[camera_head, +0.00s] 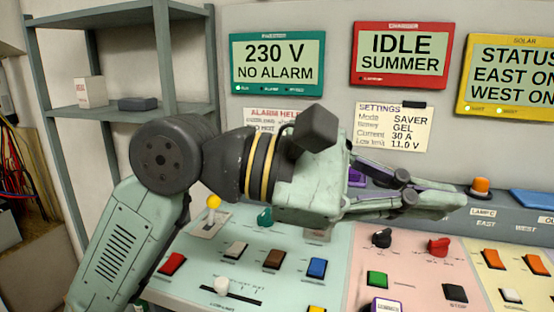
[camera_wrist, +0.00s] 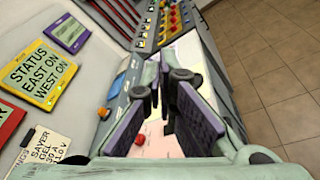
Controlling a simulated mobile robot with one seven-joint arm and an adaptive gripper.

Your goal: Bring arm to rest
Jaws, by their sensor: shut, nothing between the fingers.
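My arm reaches from the lower left across the control desk in the head view. My gripper (camera_head: 458,203) points to the right, level and above the pink panel section. Its fingers are shut with nothing between them. In the wrist view the fingers of my gripper (camera_wrist: 163,75) point along the desk.
Wall displays, teal (camera_head: 278,88), red (camera_head: 400,80) and yellow (camera_head: 510,105), hang behind my arm. A yellow-tipped lever (camera_head: 214,201) and an orange lamp (camera_head: 481,184) stick up. Grey shelves (camera_head: 135,115) stand left. Open tiled floor (camera_wrist: 260,55) lies beside the desk.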

